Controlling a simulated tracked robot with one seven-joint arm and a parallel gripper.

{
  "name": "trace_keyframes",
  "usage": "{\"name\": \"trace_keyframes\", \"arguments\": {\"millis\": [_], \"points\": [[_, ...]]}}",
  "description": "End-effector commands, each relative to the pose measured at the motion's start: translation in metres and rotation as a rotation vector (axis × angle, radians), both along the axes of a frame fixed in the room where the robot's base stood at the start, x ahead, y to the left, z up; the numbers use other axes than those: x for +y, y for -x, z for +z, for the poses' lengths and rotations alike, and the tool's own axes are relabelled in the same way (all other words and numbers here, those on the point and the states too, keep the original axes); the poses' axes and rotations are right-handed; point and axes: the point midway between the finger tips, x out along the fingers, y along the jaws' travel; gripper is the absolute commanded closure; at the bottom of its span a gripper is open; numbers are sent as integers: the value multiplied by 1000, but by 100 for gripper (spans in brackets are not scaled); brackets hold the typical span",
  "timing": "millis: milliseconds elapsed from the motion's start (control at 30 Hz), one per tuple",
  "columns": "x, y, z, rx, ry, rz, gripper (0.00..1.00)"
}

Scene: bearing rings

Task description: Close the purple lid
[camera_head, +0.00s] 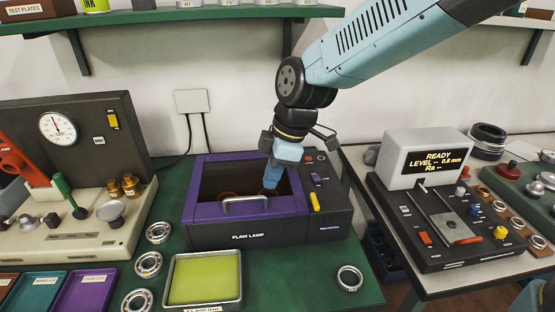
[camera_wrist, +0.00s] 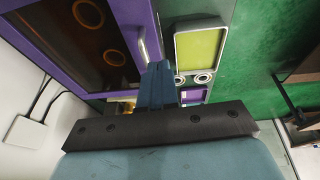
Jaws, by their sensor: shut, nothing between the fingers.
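The purple lid (camera_head: 292,205) is a frame around a dark window on the black FLAW LAMP box (camera_head: 270,233) in the head view. It looks lowered over the box top, with its pale handle (camera_head: 246,204) at the front. I cannot tell whether a small gap remains under it. The lid's purple frame (camera_wrist: 132,18) and handle (camera_wrist: 142,42) also show in the wrist view, with orange-lit rings behind the window. My gripper (camera_head: 271,185) points down over the right part of the window, fingers shut and empty. Its fingers (camera_wrist: 158,68) appear near the handle in the wrist view; contact is unclear.
A tray with a yellow-green pad (camera_head: 205,278) stands in front of the box, with several bearing rings (camera_head: 148,264) to its left. One ring (camera_head: 350,278) lies at the right. A gauge stand (camera_head: 65,215) is left, and a display instrument (camera_head: 430,160) is right.

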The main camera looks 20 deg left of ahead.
Motion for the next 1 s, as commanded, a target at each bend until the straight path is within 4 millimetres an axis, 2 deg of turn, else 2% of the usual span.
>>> {"name": "trace_keyframes", "arguments": {"millis": [400, 700, 767, 867, 1000], "points": [[-10, -1, 33, -3, 2, -1, 100], [-18, -3, 41, -6, 11, -25, 100], [-26, -7, 40, -13, 27, -69, 100], [-50, -17, 40, -34, 68, -197, 100], [-99, -32, 47, -77, 121, -453, 100]]}}
